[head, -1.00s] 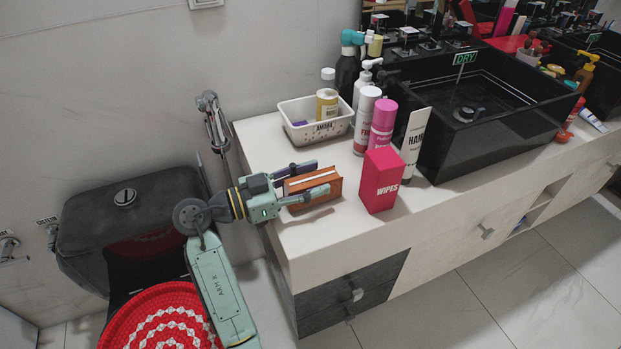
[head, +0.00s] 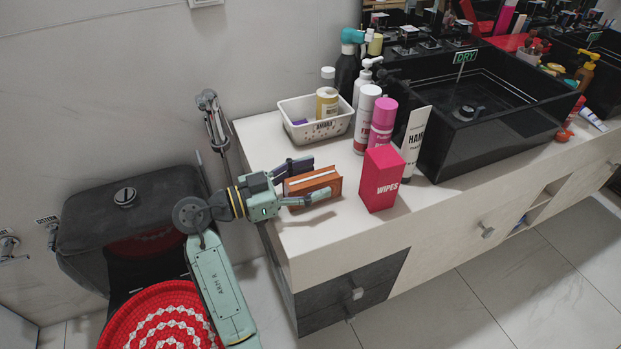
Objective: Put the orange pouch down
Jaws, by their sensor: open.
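The orange pouch (head: 318,182) is a small brown-orange box shape with a pale line along its top. It rests on the left end of the white counter (head: 300,236), left of the pink wipes box. My gripper (head: 309,181) reaches in from the left, low over the counter. Its jaws are open, one finger behind the pouch and one in front of it. The pouch sits between the fingers; whether either finger touches it I cannot tell. The front finger hides a little of the pouch's lower side.
The pink wipes box (head: 382,180) stands close right of the pouch. A white basket (head: 301,134) is behind it. Bottles and a hair tube (head: 414,140) stand by the black sink (head: 505,115). Bare counter lies in front of the pouch. The toilet (head: 128,215) is at left.

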